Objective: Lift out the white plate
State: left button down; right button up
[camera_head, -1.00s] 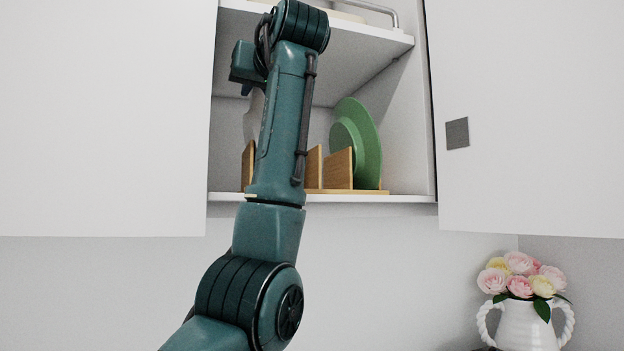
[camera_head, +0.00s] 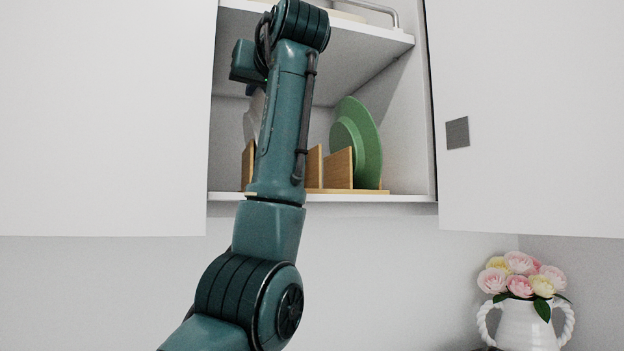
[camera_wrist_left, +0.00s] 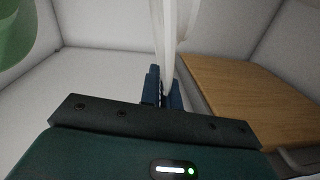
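The white plate (camera_head: 251,122) stands on edge in the cabinet, mostly hidden behind my left arm in the head view. In the left wrist view the white plate (camera_wrist_left: 174,30) shows edge-on. My left gripper (camera_wrist_left: 164,88) has its blue fingers on either side of the plate's edge and looks shut on it. In the head view the fingers are mostly hidden by my arm. The wooden rack (camera_head: 338,168) is on the cabinet's lower shelf. My right gripper is in neither view.
A green plate (camera_head: 368,143) stands at the rack's right end. An upper shelf (camera_head: 365,45) is overhead. Cabinet doors flank the opening, left (camera_head: 105,120) and right (camera_head: 530,110). A white vase (camera_head: 527,326) with flowers stands at lower right.

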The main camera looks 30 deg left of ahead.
pick_arm(q)
jog(key=shift+w+d+r, duration=0.2)
jog(key=shift+r, duration=0.5)
jog(key=shift+w+d+r, duration=0.2)
jog(key=shift+r, duration=0.5)
jog(key=shift+d, duration=0.1)
jog(key=shift+s+b+v, duration=0.25)
jog(key=shift+b+v, duration=0.6)
jog(key=shift+v, duration=2.15)
jog(key=s+a+b+v, duration=0.1)
jog(key=v, duration=1.6)
jog(key=shift+s+d, duration=0.15)
jog(key=shift+s, duration=0.3)
jog(key=shift+f, duration=0.15)
